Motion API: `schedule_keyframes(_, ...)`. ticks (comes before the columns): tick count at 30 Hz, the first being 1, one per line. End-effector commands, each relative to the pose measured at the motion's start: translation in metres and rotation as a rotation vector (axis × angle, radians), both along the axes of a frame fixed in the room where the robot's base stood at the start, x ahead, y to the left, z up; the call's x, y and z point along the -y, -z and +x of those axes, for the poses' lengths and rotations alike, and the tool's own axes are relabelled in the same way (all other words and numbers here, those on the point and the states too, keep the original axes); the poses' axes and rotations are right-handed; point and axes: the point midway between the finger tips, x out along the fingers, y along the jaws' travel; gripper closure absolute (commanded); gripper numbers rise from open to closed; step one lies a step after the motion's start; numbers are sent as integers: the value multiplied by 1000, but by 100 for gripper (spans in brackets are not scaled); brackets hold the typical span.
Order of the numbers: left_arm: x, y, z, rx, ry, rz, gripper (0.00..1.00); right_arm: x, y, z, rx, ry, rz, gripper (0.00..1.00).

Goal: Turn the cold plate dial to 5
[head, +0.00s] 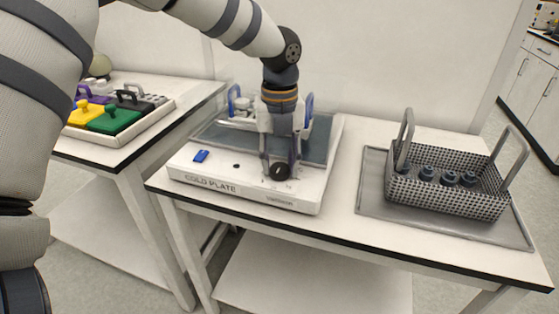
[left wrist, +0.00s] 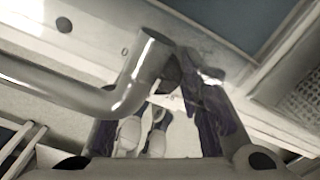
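The cold plate (head: 245,190) is a low white unit with a grey top on the middle table. Its round black dial (head: 280,171) is on the sloped front, towards the right. My left gripper (head: 281,168) points down over the dial, with one finger on each side; the fingers look apart, with a small gap beside the dial. In the left wrist view the dark dial (left wrist: 172,72) shows between the fingertips, and a bent grey tube (left wrist: 130,85) hides much of one finger. The dial's markings are too small to read. My right gripper is not seen.
Blue-handled items (head: 241,104) stand on the plate behind my gripper. A mesh basket (head: 445,192) of dark-capped vessels stands on a grey tray (head: 375,205) at right. Coloured blocks (head: 115,120) are at left.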

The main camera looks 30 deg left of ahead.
Motion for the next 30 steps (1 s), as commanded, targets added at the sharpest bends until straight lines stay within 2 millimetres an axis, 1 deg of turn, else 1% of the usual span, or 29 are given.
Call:
schedule_keyframes(4,0,0,0,0,13,-1,94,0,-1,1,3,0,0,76)
schedule_keyframes(9,1,-1,0,3,215,-3,94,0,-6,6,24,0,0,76)
schedule_keyframes(11,0,-1,0,1,254,-1,93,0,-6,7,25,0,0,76)
schedule_keyframes(18,0,0,1,-1,264,1,94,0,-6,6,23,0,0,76)
schedule_keyframes(19,0,0,1,-1,263,1,61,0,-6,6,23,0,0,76)
schedule_keyframes(20,0,0,1,-1,263,1,54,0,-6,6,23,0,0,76)
schedule_keyframes(21,0,0,1,-1,263,1,45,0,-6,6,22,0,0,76)
schedule_keyframes(30,0,-1,1,1,262,1,45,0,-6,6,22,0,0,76)
